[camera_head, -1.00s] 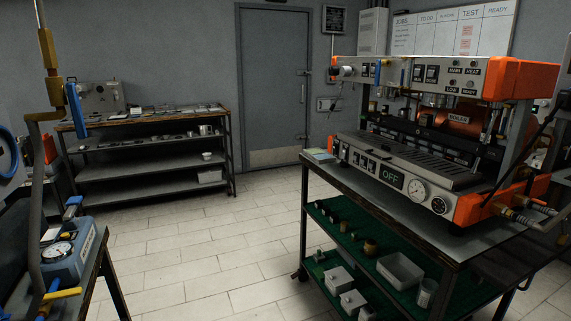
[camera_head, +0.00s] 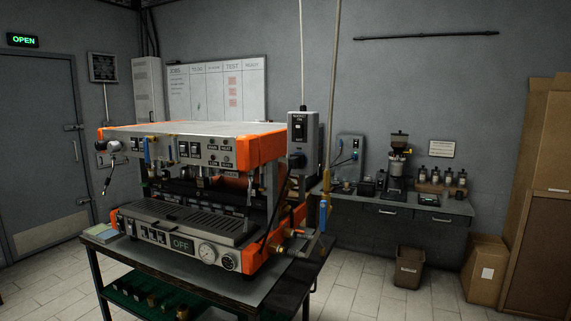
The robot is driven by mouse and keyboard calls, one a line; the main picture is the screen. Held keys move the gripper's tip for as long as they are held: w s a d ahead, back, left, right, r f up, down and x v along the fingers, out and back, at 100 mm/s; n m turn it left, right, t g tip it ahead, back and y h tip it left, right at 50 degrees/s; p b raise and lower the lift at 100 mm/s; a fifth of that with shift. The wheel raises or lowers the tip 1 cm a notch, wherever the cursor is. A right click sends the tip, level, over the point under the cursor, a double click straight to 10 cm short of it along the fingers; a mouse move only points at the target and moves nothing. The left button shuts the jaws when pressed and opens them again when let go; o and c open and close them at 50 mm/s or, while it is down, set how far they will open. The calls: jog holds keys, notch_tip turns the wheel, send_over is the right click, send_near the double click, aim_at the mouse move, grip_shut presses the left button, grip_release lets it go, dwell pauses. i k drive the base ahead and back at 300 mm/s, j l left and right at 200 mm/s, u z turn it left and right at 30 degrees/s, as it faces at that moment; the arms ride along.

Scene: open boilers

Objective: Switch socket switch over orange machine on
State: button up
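The orange machine (camera_head: 262,147) is an orange and metal espresso machine on a dark work table, left of centre. Its front display (camera_head: 181,244) reads OFF. A grey socket box (camera_head: 303,140) hangs at the machine's right end, at about the height of its top, below a thin vertical line. A dark switch (camera_head: 298,132) shows on its face under a small label; its position is too small to tell. A dark plug or cable sits low on the box. My gripper is not in view.
The machine's table (camera_head: 100,238) has a green lower shelf. A vertical pipe (camera_head: 333,90) with a blue-handled valve stands right of the socket box. A back counter (camera_head: 400,202) holds a grinder. A bin (camera_head: 409,266) and cardboard boxes (camera_head: 486,268) stand right. Tiled floor is free at front right.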

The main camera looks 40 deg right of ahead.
aim_at(299, 133)
jog(key=l+z, duration=0.1)
jog(key=z, duration=0.3)
jog(key=l+z, duration=0.1)
jog(key=z, duration=0.3)
jog(key=l+z, duration=0.1)
jog(key=z, duration=0.35)
